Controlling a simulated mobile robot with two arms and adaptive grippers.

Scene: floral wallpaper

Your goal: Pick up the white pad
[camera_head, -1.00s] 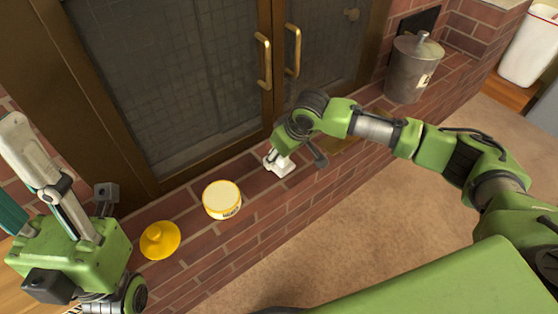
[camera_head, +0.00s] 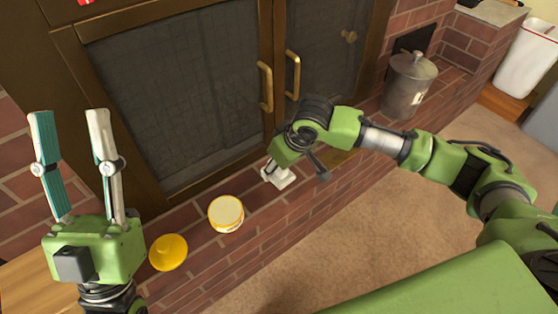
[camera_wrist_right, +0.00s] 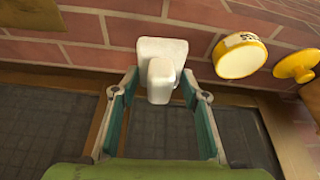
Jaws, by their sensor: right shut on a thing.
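The white pad (camera_wrist_right: 162,48) shows in the right wrist view as a squarish white piece with a rounded block on it, between the fingertips of my right gripper (camera_wrist_right: 160,82). The gripper is shut on the block. In the head view the pad (camera_head: 284,180) is low at the brick ledge, under my right gripper (camera_head: 272,168), which partly hides it. I cannot tell whether it still touches the bricks. My left gripper (camera_head: 70,125) is open and empty, its fingers pointing up at the left.
A yellow-and-white round tub (camera_head: 226,214) and a yellow lid-like piece (camera_head: 168,252) sit on the brick ledge (camera_head: 262,222) left of the pad. Glass doors with brass handles (camera_head: 266,88) stand close behind. A metal canister (camera_head: 409,86) stands to the right.

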